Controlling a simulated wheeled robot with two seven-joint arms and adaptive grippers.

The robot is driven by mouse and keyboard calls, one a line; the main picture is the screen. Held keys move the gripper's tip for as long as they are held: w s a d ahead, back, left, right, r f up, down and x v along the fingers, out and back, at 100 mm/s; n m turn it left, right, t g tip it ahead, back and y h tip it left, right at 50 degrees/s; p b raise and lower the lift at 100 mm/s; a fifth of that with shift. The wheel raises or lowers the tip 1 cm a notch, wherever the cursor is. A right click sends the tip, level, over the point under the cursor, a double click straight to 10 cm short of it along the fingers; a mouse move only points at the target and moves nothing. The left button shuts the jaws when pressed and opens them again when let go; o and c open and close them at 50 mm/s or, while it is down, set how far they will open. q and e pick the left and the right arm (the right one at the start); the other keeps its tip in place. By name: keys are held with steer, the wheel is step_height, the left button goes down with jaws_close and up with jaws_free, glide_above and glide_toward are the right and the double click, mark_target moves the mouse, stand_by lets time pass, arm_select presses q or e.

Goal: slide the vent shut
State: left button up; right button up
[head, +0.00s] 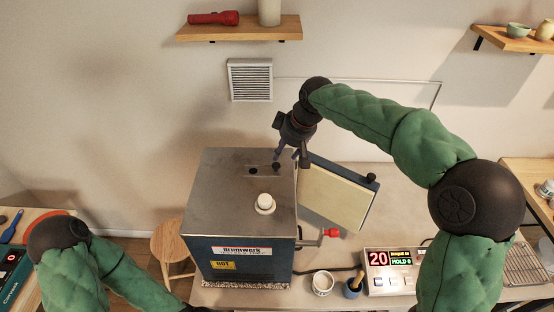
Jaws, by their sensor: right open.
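The kiln (225,205) is a dark blue box with a grey metal top, standing on the table. A dark vent hole (252,171) shows in the rear part of its top. A small dark knob (276,167) stands just right of the hole; I take it as the vent slide's knob. My right gripper (290,160) is open and points down at the kiln top's back right, its fingers close around or above the knob. I cannot tell whether they touch it. My left arm (100,270) is at the lower left, with its gripper out of view.
A white knob (265,204) stands on the kiln top in front of the hole. The kiln door (336,194) hangs open on the right. A red-tipped handle (331,232), a cup (322,283) and a controller (392,284) are at the right front.

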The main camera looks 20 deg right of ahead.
mark_target(276, 164)
steer(key=x, duration=0.8)
steer(key=shift+w, duration=0.15)
jaws_close()
